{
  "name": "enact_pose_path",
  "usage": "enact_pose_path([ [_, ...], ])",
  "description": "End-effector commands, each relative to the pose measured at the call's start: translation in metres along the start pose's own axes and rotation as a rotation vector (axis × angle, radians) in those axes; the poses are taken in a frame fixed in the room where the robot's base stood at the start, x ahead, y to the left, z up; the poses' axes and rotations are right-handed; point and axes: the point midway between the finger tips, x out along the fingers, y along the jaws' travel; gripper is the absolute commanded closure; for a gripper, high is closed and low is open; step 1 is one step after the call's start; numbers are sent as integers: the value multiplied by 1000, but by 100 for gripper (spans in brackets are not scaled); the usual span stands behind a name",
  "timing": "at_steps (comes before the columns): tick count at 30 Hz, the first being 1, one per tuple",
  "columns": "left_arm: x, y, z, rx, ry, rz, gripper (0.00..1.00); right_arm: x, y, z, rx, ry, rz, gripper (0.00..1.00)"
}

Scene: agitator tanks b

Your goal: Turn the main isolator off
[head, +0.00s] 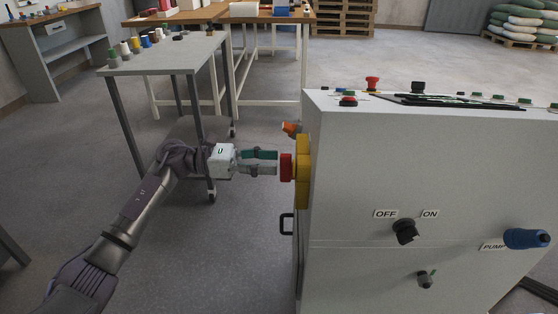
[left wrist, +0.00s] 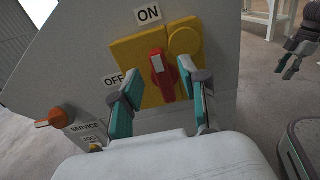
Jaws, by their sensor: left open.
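The main isolator is a red handle (left wrist: 161,75) on a yellow plate (left wrist: 190,45) on the cabinet's left side. In the left wrist view its white-marked end points up toward the ON label (left wrist: 149,13); the OFF label (left wrist: 114,80) is to the left. It shows edge-on in the head view (head: 287,167). My left gripper (head: 277,162) is open in front of the handle. In the left wrist view its fingers (left wrist: 163,92) stand either side of the handle; contact is unclear.
An orange lever (left wrist: 50,119) marked SERVICE is beside the isolator. The grey cabinet (head: 350,180) has a black OFF/ON knob (head: 406,231) and a blue PUMP connector (head: 526,238) on its front. Buttons line its top. A grey table (head: 170,58) stands behind my left arm.

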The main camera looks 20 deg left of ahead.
Motion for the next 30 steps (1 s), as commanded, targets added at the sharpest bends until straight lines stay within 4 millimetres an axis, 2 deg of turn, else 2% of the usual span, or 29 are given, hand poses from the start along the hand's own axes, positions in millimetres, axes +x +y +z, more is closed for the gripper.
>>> enact_pose_path([
  [3, 16, 0, 1, 1, -2, -1, 56, 0, 0, 0, 0, 0, 0, 60],
  [6, 24, 0, 1, 1, -2, 0, 56, 0, 0, 0, 0, 0, 0, 60],
  [17, 29, 0, 0, 0, -1, 0, 56, 0, 0, 0, 0, 1, 0, 60],
  [25, 28, 0, 0, 0, -1, 0, 100, 0, 0, 0, -1, 1, 0, 60],
  [30, 28, 0, 0, -2, -1, 0, 100, 0, 0, 0, -1, 1, 0, 60],
])
